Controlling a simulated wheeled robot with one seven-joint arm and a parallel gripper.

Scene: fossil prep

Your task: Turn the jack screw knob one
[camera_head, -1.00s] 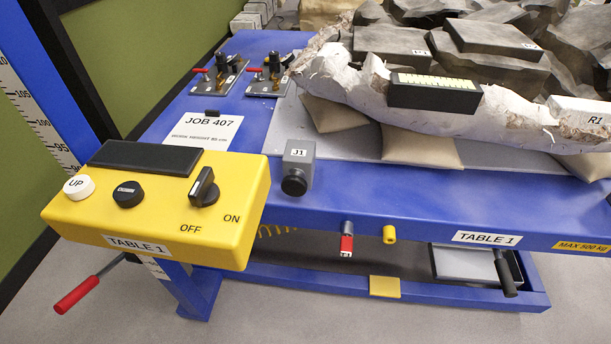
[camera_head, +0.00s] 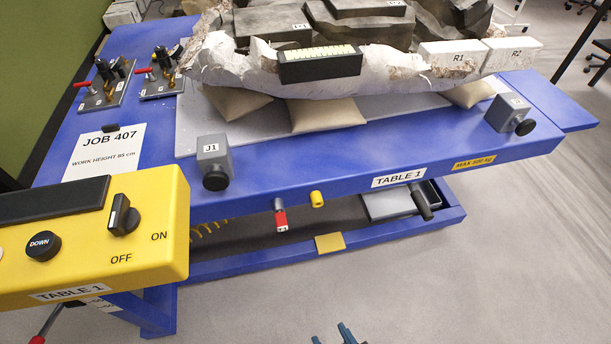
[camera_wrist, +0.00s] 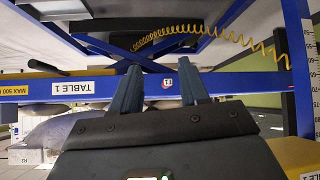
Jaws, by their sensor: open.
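The jack screw block labelled J1 (camera_head: 214,152) stands on the front edge of the blue table, left of centre in the head view. Its round black knob (camera_head: 215,179) faces the front. My gripper (camera_head: 334,336) shows only as blue fingertips at the bottom edge of the head view, well apart from and below the knob. In the wrist view my gripper (camera_wrist: 160,82) has two spread dark blue fingers with nothing between them. The J1 knob cannot be made out in the wrist view.
A yellow control box (camera_head: 110,225) stands left of J1. A second jack block (camera_head: 507,112) stands at the right. The white-jacketed fossil (camera_head: 400,80) lies behind. Floor in front is clear.

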